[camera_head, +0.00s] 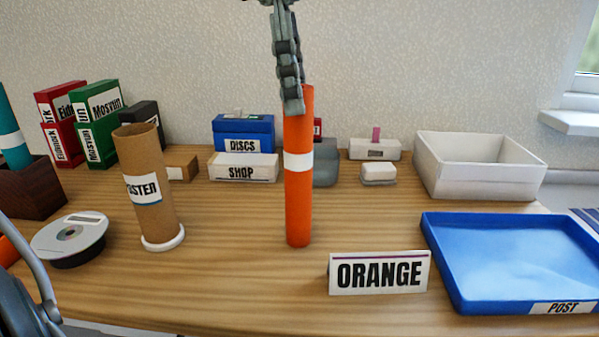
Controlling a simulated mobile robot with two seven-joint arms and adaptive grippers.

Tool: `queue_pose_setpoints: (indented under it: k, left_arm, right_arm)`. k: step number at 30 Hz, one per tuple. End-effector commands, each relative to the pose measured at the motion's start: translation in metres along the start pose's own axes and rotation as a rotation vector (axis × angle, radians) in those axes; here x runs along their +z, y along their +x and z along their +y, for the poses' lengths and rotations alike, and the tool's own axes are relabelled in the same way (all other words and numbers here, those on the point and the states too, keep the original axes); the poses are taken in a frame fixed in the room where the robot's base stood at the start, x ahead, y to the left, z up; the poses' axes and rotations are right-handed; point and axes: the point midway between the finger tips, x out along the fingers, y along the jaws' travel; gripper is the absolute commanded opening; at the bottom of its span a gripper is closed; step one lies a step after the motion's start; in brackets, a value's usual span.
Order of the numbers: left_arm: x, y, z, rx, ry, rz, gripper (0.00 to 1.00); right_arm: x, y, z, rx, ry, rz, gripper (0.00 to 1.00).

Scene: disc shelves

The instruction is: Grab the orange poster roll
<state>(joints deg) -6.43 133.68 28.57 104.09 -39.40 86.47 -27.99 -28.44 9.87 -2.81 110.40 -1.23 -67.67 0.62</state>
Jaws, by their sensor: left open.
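The orange poster roll (298,205) stands upright on the wooden table near the middle, with a white band around it. My left gripper (292,103) comes down from the top of the view and is open. It shows nearly edge-on, with its finger in front of the roll's upper left side. I cannot tell whether it touches the roll or how its other finger lies. A white sign reading ORANGE (380,273) stands on the table in front and to the right of the roll. My right gripper is not in view.
A blue POST tray (505,220) lies right, with a white bin (475,185) behind. Boxes (243,167) and binders (100,125) line the back. Table around the roll's foot is clear.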

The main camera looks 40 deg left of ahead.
Motion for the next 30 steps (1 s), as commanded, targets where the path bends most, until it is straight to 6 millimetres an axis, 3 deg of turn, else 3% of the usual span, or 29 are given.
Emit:
queue_pose_setpoints:
  k: [6, 15, 28, 30]
  left_arm:
    - [-0.002, 0.03, 0.001, -0.003, -0.001, 0.001, 0.58]
    - [-0.001, 0.034, 0.001, -0.002, -0.002, -0.001, 0.56]
    - [-0.001, 0.033, 0.001, -0.001, -0.001, -0.001, 0.03]
    - [-0.001, 0.033, 0.001, -0.001, -0.001, -0.001, 0.01]
  right_arm:
    - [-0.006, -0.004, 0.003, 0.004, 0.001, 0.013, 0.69]
    - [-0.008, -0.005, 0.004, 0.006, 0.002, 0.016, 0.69]
    - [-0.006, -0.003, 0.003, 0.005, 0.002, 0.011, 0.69]
    - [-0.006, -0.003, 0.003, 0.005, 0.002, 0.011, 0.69]
